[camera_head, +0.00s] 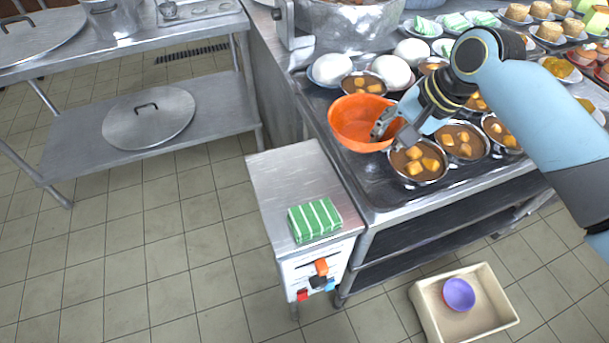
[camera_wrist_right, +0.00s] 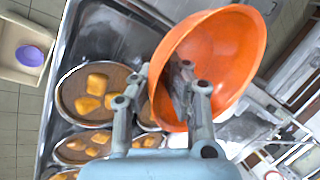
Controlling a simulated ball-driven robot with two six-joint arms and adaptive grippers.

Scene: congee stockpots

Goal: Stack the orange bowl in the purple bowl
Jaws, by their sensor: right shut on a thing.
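The orange bowl (camera_head: 352,118) is at the left part of the metal counter, among the filled bowls. My right gripper (camera_head: 380,130) is shut on its right-hand rim. In the right wrist view the orange bowl (camera_wrist_right: 225,60) looks tilted, with the gripper fingers (camera_wrist_right: 180,88) at its wall. I cannot tell whether its base touches the counter. The purple bowl (camera_head: 459,294) lies in a cream bin on the floor at the lower right; it also shows in the right wrist view (camera_wrist_right: 29,56). My left gripper is not in view.
Bowls of brown soup (camera_head: 418,162) stand close beside the orange bowl, with white domed items (camera_head: 332,69) behind. The cream bin (camera_head: 425,312) is below the counter edge. A side stand holds a green striped cloth (camera_head: 314,219). Floor on the left is open.

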